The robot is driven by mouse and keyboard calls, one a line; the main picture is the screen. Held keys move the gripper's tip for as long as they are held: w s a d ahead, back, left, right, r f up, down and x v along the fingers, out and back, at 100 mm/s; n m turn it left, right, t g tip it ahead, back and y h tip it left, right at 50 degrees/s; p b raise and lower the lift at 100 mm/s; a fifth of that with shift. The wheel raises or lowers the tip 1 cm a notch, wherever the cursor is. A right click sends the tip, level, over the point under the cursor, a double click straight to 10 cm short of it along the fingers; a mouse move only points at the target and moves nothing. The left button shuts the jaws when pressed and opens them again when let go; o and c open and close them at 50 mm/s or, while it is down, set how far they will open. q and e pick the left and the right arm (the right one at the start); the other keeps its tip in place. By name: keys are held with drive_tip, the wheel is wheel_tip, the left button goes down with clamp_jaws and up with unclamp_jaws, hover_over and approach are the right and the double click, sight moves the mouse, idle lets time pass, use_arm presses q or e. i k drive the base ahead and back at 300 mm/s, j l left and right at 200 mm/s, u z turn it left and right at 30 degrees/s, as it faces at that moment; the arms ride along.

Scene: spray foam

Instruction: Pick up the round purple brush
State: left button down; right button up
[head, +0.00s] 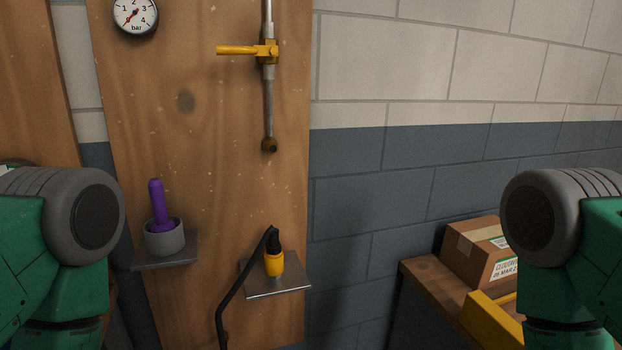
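The round purple brush (157,204) stands upright with its handle up in a grey cup (165,238). The cup sits on a small metal shelf (165,257) on the wooden panel, left of centre in the head view. The brush's lower end is hidden inside the cup. My green and grey arms show at the left and right edges of the view. Neither gripper is in view, and nothing is touching the brush.
A yellow and black nozzle (274,260) with a black hose stands on a second shelf (275,288) to the right. Above are a pipe with a yellow valve handle (246,50) and a pressure gauge (135,15). A cardboard box (478,250) and yellow object (492,318) are at lower right.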

sight(162, 224)
drive_tip(key=l+u, duration=0.15)
drive_tip(key=l, duration=0.9)
drive_tip(key=l+u, duration=0.15)
drive_tip(key=l, duration=0.9)
drive_tip(key=k+l+u, duration=0.15)
drive_tip(key=l, duration=0.85)
drive_tip(key=l+u, duration=0.1)
drive_tip(key=u, duration=1.05)
